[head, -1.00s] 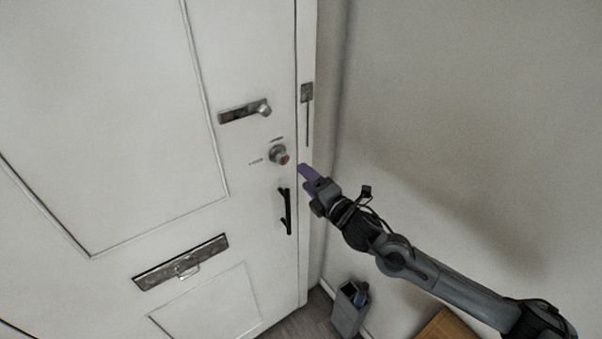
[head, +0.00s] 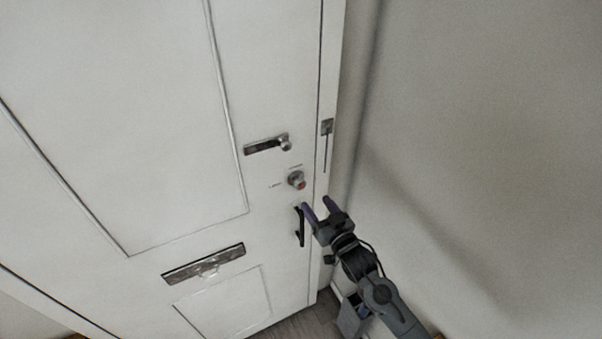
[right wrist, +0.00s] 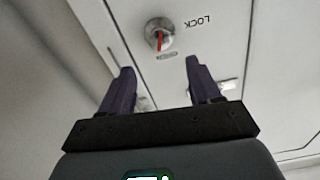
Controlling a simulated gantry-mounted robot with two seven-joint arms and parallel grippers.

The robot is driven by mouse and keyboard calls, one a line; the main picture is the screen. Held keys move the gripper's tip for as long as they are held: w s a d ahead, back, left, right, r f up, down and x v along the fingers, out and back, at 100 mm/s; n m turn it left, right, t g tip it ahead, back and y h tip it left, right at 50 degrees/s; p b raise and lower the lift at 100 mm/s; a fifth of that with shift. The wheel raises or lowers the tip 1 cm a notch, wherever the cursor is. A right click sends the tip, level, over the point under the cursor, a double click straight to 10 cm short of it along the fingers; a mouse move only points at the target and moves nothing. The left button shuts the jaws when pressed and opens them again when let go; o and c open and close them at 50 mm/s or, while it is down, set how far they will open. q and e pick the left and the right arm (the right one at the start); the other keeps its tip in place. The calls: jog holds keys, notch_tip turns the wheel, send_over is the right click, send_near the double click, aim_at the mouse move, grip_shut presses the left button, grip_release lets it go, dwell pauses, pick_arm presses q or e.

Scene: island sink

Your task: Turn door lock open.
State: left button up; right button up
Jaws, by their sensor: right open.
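The door lock is a round metal knob (head: 297,180) with a red mark, set on the white door (head: 180,120) near its right edge. In the right wrist view the lock knob (right wrist: 159,34) shows upside down, its red bar roughly upright, with the printed word LOCK (right wrist: 197,21) beside it. My right gripper (head: 317,208) is open and empty, just below and right of the knob and apart from it. Its two purple fingers (right wrist: 159,80) point toward the knob in the wrist view. My left gripper is not in view.
A metal latch (head: 268,144) sits above the knob, and a black pull handle (head: 300,226) is below it, close to my right fingers. A metal letter slot (head: 204,264) is lower left.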

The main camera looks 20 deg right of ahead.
aim_at(301, 186)
jog(key=shift+w+a+f+p, duration=0.1)
jog(key=shift+w+a+p, duration=0.15)
jog(key=shift+w, duration=1.45)
jog(key=shift+w+a+f+p, duration=0.15)
jog(key=shift+w+a, duration=0.15)
jog(key=shift+w, duration=1.45)
jog(key=shift+w+a+r+p, duration=0.1)
jog(key=shift+w+a+p, duration=0.15)
jog(key=shift+w, duration=1.45)
jog(key=shift+f, duration=0.1)
jog(key=c, duration=1.1)
jog(key=shift+o, duration=0.2)
jog(key=n, duration=0.4)
jog(key=shift+n+b, duration=0.3)
jog(key=shift+b, duration=0.1)
jog(key=o, duration=1.1)
jog(key=shift+c, duration=0.2)
jog(key=shift+s, duration=0.15)
